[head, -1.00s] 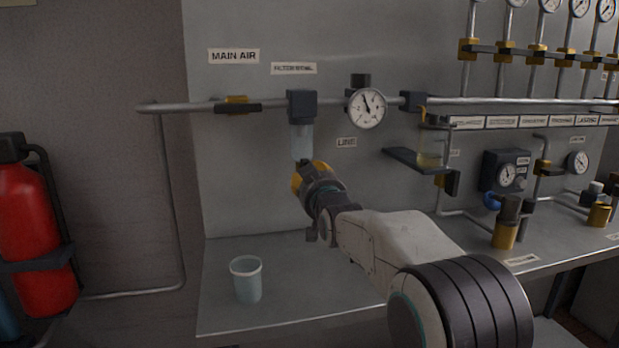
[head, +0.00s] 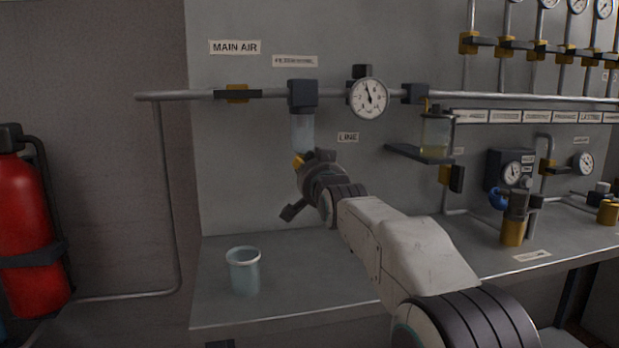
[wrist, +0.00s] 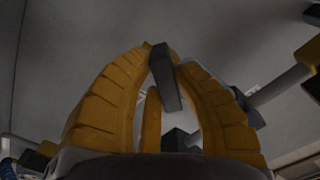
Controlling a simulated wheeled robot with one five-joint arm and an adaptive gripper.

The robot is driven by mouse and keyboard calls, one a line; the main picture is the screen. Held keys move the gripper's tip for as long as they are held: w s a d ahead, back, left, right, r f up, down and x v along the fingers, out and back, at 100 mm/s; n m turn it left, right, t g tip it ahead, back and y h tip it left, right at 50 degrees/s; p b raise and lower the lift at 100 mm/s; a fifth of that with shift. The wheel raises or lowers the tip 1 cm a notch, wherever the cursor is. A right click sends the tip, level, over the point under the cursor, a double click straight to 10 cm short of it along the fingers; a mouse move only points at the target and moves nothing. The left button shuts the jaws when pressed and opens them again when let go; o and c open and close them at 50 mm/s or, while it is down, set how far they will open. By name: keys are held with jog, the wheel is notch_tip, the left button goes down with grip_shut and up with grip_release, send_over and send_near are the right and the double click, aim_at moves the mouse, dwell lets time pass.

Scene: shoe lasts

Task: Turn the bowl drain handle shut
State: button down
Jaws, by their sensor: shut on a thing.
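The filter bowl (head: 303,133) is a clear bluish cup hanging under a dark square head (head: 302,95) on the main air pipe. My gripper (head: 299,160) is at the underside of the bowl, and my own wrist hides most of that spot in the head view. The handle appears slightly tilted between the fingers. Its link to the bowl is not clear there.
A translucent cup (head: 243,272) stands on the grey bench (head: 215,310) at lower left. A yellow-and-black valve (head: 237,94) and a round gauge (head: 368,98) sit on the pipe. A red extinguisher (head: 28,225) is at far left.

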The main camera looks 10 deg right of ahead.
jog(key=m, duration=0.5)
jog(key=shift+a+b, duration=0.25)
jog(key=shift+b, duration=0.15)
jog(key=m, duration=0.5)
jog(key=shift+a+r+b, duration=0.1)
jog(key=shift+r+b, duration=0.05)
jog(key=shift+b, duration=0.15)
jog(key=shift+m, duration=0.5)
jog(key=c, duration=0.9)
grip_release()
jog(key=shift+c, duration=0.2)
jog(key=s, duration=1.2)
